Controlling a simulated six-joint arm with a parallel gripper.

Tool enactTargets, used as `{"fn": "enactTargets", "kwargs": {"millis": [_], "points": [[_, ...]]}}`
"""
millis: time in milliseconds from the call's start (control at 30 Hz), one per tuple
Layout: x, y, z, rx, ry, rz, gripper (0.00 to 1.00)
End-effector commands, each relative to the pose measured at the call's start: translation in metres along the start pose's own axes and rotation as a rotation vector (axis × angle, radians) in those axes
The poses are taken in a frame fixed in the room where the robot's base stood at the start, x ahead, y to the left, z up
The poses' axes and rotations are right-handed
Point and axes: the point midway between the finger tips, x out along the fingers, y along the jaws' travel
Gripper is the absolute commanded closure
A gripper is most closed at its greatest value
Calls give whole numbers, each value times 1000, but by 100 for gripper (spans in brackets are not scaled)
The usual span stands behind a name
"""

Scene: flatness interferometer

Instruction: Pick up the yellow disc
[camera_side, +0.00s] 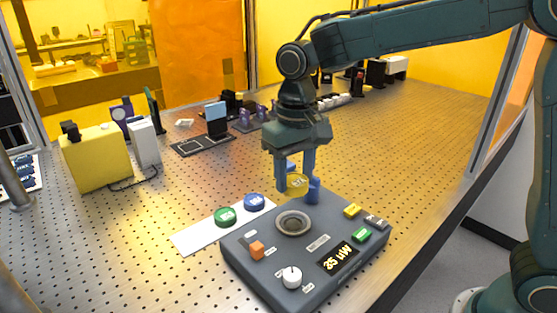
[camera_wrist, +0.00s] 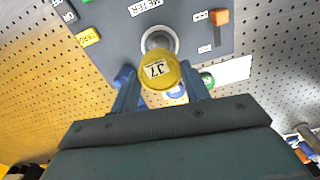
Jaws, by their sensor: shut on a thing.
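The yellow disc (camera_side: 297,184) is held between the two fingers of my gripper (camera_side: 296,186), above the back edge of the grey meter box (camera_side: 250,270). The disc partly covers the round socket (camera_wrist: 158,40) of the meter in the wrist view. In the side view the socket (camera_side: 293,223) is empty and lies in front of and below the disc.
A green disc (camera_side: 225,216) and a blue disc (camera_side: 254,202) rest on a white strip (camera_side: 190,241) left of the meter. The meter carries an orange switch (camera_side: 257,250), a white knob (camera_side: 292,277) and a display reading 35 uW (camera_side: 338,259). A yellow box (camera_side: 95,158) stands at left.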

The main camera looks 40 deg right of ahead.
Motion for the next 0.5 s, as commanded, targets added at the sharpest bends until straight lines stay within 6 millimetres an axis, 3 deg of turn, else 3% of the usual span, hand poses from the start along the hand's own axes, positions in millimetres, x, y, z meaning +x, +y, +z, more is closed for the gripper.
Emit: {"fn": "enactTargets", "kwargs": {"millis": [200,500], "points": [[-51,0,-1,0,5,-2,78],[-96,0,-1,0,3,-1,78]]}}
